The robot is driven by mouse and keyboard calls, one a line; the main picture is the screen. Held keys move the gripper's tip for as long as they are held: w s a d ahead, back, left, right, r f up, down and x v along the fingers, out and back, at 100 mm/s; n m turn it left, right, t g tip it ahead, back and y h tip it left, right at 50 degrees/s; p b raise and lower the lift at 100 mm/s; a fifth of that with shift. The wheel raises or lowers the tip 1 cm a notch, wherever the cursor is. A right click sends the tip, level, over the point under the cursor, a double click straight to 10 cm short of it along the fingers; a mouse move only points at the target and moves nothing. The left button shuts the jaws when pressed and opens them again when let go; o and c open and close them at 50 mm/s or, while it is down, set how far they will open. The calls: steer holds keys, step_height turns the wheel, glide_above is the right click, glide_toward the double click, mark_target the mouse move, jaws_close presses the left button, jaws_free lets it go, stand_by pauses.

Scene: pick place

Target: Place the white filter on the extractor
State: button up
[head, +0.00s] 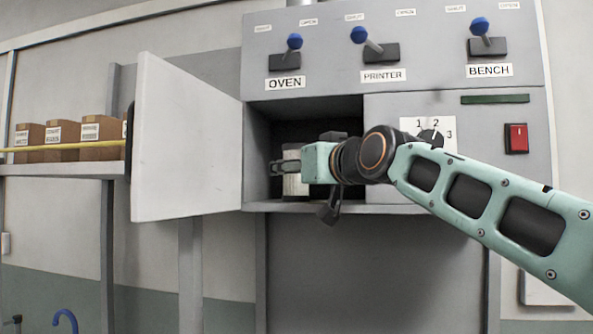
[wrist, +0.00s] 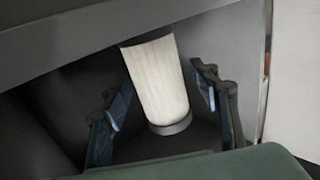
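The white filter (head: 293,185) is a pale ribbed cylinder inside the open cabinet compartment (head: 312,207), partly covered by my gripper (head: 283,167) in the head view. In the wrist view the filter (wrist: 159,82) lies between the two fingers of my gripper (wrist: 162,80), with its grey end ring (wrist: 170,127) toward the lower part of the picture. The fingers are spread, with a visible gap on each side of the filter. I cannot make out a separate extractor in either view.
The compartment's white door (head: 187,140) stands open to the left. Above are blue-knobbed levers (head: 370,45) labelled OVEN, PRINTER and BENCH. A dial (head: 431,137) and red switch (head: 516,138) are at right. A shelf with cardboard boxes (head: 101,137) is at far left.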

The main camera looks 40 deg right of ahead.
steer(key=shift+r, duration=0.25)
steer(key=shift+s+f, duration=0.2)
steer(key=shift+s, duration=0.15)
steer(key=s+a+b, duration=0.2)
steer(key=s, duration=0.9)
steer(key=shift+a, duration=0.15)
steer(key=shift+s+r, duration=0.1)
